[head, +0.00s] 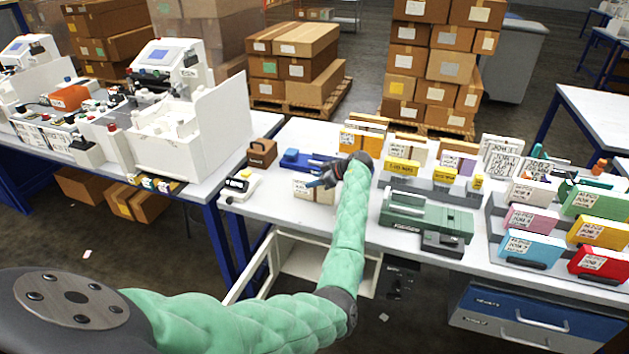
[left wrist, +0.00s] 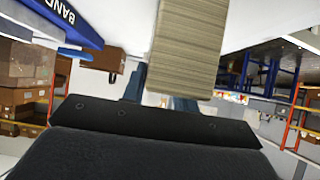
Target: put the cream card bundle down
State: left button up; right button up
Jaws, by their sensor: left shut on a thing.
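The cream card bundle (head: 302,189) is in the head view, below and beside my left gripper (head: 325,180), with a printed label on its face. It is over the front left part of the white table. In the left wrist view the cream card bundle (left wrist: 189,45) shows as a thick stack of layered card edges. My left gripper (left wrist: 158,92) is shut on it, with one blue-grey finger on each side. I cannot tell whether the bundle's underside touches the table. My right gripper is not in view.
A blue banding unit (head: 296,158) stands just behind the bundle. A white scale-like device (head: 240,187) and a brown box with a handle (head: 262,153) stand to the left. A green machine (head: 425,217) and card racks (head: 532,220) are to the right. Bare tabletop (head: 272,205) shows left of the bundle.

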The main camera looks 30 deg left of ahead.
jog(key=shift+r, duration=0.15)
pick_arm(q)
jog(key=o, duration=1.1)
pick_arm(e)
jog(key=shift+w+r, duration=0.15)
pick_arm(q)
jog(key=shift+w+d+r, duration=0.1)
jog(key=shift+d+r, duration=0.05)
jog(key=shift+d, duration=0.15)
jog(key=b+v, duration=0.4)
jog(key=v, duration=0.7)
jog(key=shift+r, duration=0.15)
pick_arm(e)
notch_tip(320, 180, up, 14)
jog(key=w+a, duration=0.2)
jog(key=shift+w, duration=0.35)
